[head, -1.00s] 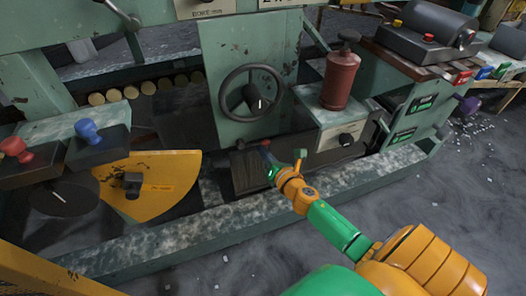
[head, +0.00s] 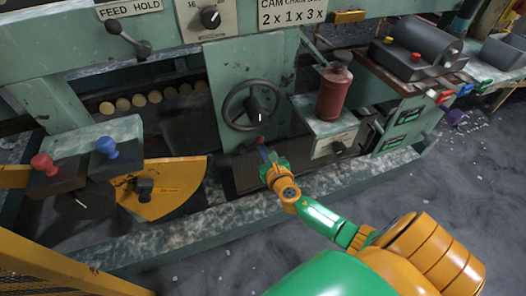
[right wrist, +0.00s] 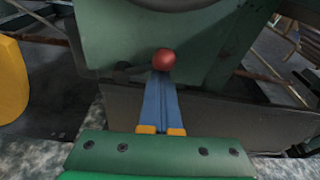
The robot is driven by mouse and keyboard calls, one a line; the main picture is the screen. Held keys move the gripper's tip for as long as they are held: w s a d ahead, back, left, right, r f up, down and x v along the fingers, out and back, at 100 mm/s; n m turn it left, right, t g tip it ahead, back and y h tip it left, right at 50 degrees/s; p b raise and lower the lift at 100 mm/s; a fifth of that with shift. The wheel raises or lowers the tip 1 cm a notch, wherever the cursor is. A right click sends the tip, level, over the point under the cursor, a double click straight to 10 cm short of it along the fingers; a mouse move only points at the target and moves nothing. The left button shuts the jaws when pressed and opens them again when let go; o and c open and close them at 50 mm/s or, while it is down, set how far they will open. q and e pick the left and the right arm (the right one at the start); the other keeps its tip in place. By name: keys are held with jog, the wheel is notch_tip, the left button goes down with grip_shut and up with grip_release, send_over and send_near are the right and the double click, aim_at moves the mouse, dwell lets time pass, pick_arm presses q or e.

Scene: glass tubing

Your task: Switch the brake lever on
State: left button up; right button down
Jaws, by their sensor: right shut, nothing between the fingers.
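A lever with a red ball knob (head: 260,140) stands low on the green machine, below the black handwheel. The knob also shows in the right wrist view (right wrist: 164,60), with a dark arm running to its left. No label for it is legible, so I cannot tell for certain that it is the brake lever. My right gripper (head: 266,157) is shut and empty. Its blue fingers (right wrist: 162,82) point at the knob, with their tips at its lower edge in the picture; contact is unclear. My left gripper is not in view.
The black handwheel (head: 253,106) is just above. A red canister (head: 333,95) stands to the right on a ledge. A yellow plate (head: 170,188) and boxes with a blue knob (head: 107,147) and a red knob (head: 42,163) are at left. A machine rail (head: 230,215) runs in front.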

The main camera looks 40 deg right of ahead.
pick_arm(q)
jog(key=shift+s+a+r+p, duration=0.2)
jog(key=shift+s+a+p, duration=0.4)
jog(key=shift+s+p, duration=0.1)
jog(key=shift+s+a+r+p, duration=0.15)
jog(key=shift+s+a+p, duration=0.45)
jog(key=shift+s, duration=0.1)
pick_arm(e)
jog(key=shift+w+a+r+n+h, duration=0.1)
jog(key=shift+a+r+n+h, duration=0.25)
jog(key=shift+n, duration=0.4)
jog(key=shift+w+a+r+n+h, duration=0.1)
jog(key=shift+a+r+n+h, duration=0.25)
jog(key=shift+n, duration=0.4)
jog(key=shift+d, duration=0.1)
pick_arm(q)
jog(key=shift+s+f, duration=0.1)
